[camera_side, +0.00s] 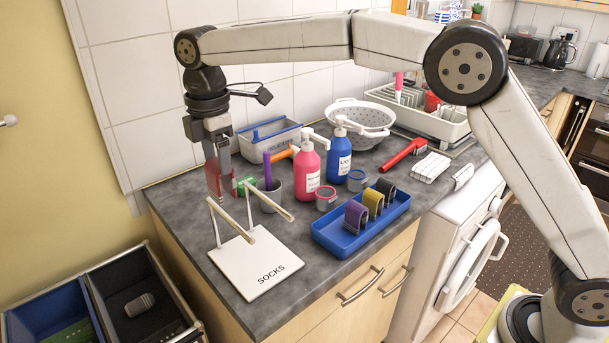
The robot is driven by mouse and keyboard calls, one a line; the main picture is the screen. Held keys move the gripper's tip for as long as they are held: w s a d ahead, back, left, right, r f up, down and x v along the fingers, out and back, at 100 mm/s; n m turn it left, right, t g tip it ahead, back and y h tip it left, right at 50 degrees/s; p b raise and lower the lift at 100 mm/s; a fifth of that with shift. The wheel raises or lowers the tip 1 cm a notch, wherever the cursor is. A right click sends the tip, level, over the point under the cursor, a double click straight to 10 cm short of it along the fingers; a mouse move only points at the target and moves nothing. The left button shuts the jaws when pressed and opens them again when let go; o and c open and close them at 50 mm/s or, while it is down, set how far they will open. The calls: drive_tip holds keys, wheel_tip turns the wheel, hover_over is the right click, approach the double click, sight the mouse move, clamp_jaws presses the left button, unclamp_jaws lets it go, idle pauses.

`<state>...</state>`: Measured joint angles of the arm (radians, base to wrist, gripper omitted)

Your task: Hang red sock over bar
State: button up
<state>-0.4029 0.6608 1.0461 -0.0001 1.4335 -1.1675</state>
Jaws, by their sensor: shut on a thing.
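My gripper (220,190) points down at the back left of the counter and is shut on the red sock (212,172). The sock is partly hidden by the fingers. The rack is a white board (256,266) marked SOCKS with two posts, each carrying a pale wooden bar (232,220); the second bar (271,207) is to the right. My gripper and the sock appear just behind and above the left bar. I cannot tell whether the sock touches it. Both bars look bare.
A blue tray (345,250) holds purple, yellow and black folded items. A grey cup (268,198) with tools, a pink bottle (307,168) and a blue bottle (340,155) stand right of my gripper. Bins (150,300) sit on the floor at lower left.

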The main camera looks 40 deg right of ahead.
sight(227, 215)
drive_tip(key=shift+f, duration=5)
drive_tip(key=shift+f, duration=0.1)
drive_tip(key=o, duration=1.2)
drive_tip(key=shift+r, duration=3.95)
